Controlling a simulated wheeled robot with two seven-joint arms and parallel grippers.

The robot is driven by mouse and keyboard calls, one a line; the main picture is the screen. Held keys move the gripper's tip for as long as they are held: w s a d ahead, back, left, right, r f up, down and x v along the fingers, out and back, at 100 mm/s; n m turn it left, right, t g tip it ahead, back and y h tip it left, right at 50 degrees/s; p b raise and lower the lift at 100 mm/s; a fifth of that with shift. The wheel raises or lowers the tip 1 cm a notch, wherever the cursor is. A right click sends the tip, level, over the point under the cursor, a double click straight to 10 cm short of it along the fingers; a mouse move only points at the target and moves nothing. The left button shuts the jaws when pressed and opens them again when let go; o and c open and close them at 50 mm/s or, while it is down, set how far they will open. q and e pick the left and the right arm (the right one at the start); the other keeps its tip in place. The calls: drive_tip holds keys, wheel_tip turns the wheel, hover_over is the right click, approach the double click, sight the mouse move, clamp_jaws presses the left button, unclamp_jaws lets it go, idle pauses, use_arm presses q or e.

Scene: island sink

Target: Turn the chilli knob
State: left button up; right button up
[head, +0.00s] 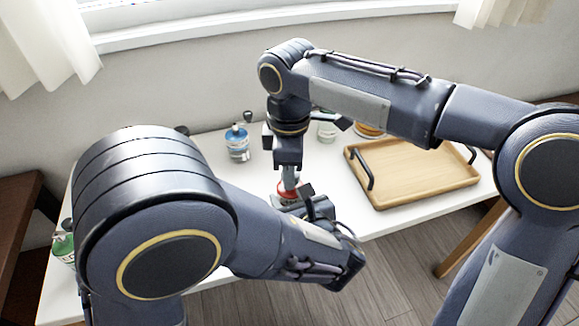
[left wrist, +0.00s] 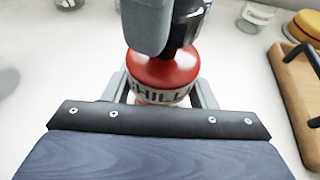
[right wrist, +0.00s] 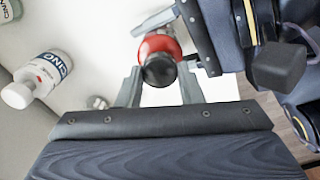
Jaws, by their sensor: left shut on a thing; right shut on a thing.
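The chilli grinder (left wrist: 165,70), a small jar with a red top and a CHILLI label, stands on the white table, mostly hidden by my arms in the head view (head: 286,186). My left gripper (left wrist: 162,92) is shut around its labelled body from the side. The grinder's round black knob (right wrist: 159,71) shows in the right wrist view on the red top. My right gripper (right wrist: 160,76) comes from above and is shut on this knob. In the left wrist view my right gripper hides the knob.
A wooden tray (head: 425,182) with black handles lies to the right. A blue-labelled jar (head: 237,142) stands behind left, and a green jar (head: 63,246) at the far left edge. The white table (head: 218,148) has free room around the grinder.

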drive_tip(key=m, duration=0.7)
drive_tip(key=shift+w, duration=0.1)
drive_tip(key=m, duration=0.6)
drive_tip(key=shift+d, duration=0.1)
drive_tip(key=shift+m, duration=0.3)
drive_tip(key=o, duration=1)
wheel_tip(320, 180, up, 12)
